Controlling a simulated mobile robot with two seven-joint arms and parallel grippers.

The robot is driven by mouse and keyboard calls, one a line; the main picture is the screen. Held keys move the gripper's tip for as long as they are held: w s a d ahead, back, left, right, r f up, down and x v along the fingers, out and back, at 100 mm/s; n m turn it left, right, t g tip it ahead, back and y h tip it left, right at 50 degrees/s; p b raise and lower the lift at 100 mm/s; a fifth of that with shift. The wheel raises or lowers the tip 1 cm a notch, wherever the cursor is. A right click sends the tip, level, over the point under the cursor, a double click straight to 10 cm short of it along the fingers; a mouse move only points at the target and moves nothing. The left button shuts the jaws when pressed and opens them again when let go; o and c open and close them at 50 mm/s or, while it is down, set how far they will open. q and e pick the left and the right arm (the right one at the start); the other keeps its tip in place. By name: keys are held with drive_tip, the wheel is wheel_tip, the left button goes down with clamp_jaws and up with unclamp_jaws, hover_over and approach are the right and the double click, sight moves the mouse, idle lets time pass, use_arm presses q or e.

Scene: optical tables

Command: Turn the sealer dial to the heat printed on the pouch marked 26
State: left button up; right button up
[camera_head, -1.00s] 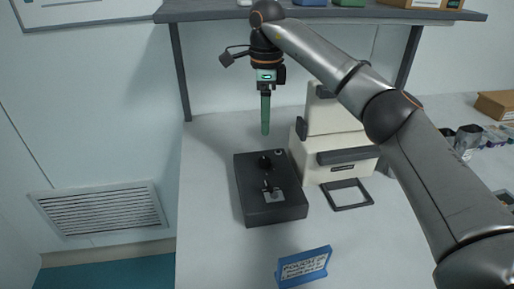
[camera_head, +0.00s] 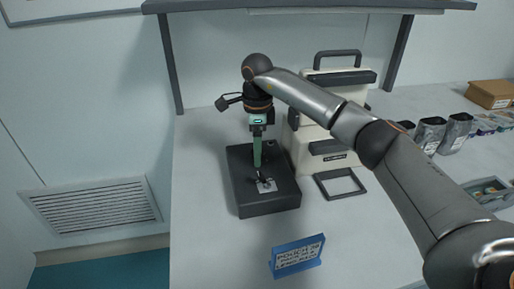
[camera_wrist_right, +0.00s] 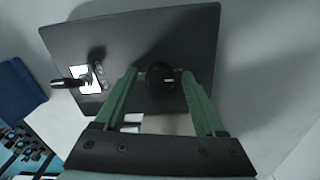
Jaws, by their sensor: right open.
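The dark control box (camera_head: 270,203) lies on the table; in the wrist view it (camera_wrist_right: 120,25) fills the upper part. Its round black dial (camera_wrist_right: 162,77) has a short light mark and sits between the green fingers of my right gripper (camera_wrist_right: 158,73). In the head view my right gripper (camera_head: 257,165) points down over the box and hides the dial. It is open, with a gap on both sides of the dial; I cannot tell how far down the fingers reach. A blue sign (camera_head: 297,257) at the front reads "POUCH 26" on top; its lower lines are unclear. My left gripper is out of view.
A lever switch on a pale plate (camera_wrist_right: 88,80) stands on the box beside the dial. The cream machine (camera_head: 337,158) stands close right of the box, with a black frame (camera_head: 340,184) before it. Silver pouches (camera_head: 430,133) stand far right. A shelf (camera_head: 310,4) spans above.

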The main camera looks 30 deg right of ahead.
drive_tip(key=c, duration=0.9)
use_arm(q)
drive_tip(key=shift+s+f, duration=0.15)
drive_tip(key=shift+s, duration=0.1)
use_arm(e)
clamp_jaws()
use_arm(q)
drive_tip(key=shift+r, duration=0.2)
use_arm(e)
drive_tip(key=shift+r+m+p, duration=0.15)
drive_tip(key=shift+m+p, duration=0.65)
drive_tip(key=shift+m, duration=0.2)
drive_tip(key=m+p, duration=0.1)
drive_tip(key=m, duration=0.1)
drive_tip(key=shift+m, duration=0.3)
drive_tip(key=m+p, duration=0.2)
drive_tip(key=m, duration=0.1)
drive_tip(key=shift+m, duration=0.3)
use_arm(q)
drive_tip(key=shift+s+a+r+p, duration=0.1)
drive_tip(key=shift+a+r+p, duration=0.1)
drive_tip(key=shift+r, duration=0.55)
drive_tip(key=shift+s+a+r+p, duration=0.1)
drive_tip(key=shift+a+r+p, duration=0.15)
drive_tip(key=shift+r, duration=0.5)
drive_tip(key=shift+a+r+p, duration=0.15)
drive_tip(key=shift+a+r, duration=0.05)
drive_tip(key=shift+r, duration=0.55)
use_arm(e)
drive_tip(key=shift+m, duration=1.7)
